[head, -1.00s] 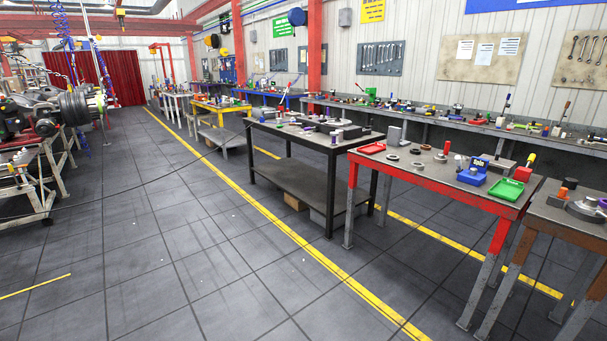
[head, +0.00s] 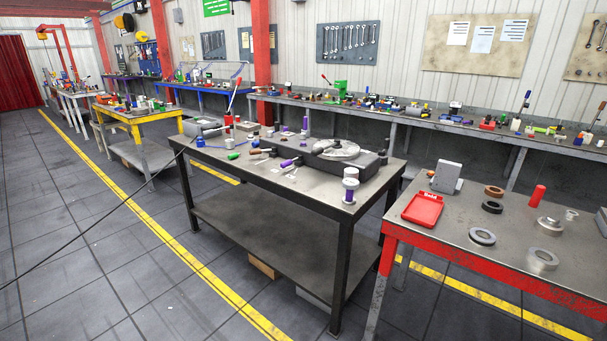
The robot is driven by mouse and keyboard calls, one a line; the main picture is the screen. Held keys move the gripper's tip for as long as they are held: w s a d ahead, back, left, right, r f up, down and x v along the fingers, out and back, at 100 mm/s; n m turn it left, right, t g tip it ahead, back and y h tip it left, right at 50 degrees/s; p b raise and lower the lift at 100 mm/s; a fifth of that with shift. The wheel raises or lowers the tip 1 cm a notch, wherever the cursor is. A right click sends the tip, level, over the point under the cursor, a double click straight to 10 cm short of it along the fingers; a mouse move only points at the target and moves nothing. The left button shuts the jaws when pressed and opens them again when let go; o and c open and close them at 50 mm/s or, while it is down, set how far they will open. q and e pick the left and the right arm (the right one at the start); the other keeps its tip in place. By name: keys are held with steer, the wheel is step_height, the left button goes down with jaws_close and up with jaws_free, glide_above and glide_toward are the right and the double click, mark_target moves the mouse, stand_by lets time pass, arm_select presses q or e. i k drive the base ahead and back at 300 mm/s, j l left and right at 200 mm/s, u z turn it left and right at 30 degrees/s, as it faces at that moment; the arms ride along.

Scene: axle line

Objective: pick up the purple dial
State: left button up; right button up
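I cannot make out for certain which thing is the purple dial. Several purple things stand on the black-framed table (head: 230,174). A short white-and-purple spool-like piece (head: 349,192) stands upright at its near right corner. A small purple piece (head: 287,163) lies near the middle, beside small tools. A thin upright purple piece (head: 305,124) stands toward the back. Neither of my grippers is in view.
A red-framed table (head: 460,262) with a red tray (head: 423,209) and several rings stands at the right. A yellow-framed table (head: 136,117) is farther back left. A long grey bench (head: 440,128) runs along the wall. The floor (head: 110,260) at the left is clear, except for a dark cable.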

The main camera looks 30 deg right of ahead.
mark_target(351, 185)
steer(key=i+j+z, duration=0.15)
steer(key=i+z, duration=0.3)
steer(key=i, duration=0.15)
steer(key=i+j+z, duration=0.35)
steer(key=i+z, duration=0.15)
steer(key=i+j+z, duration=0.9)
steer(key=j, duration=0.5)
steer(key=i+j+z, duration=0.25)
steer(key=j+z, duration=0.25)
steer(key=j, duration=0.3)
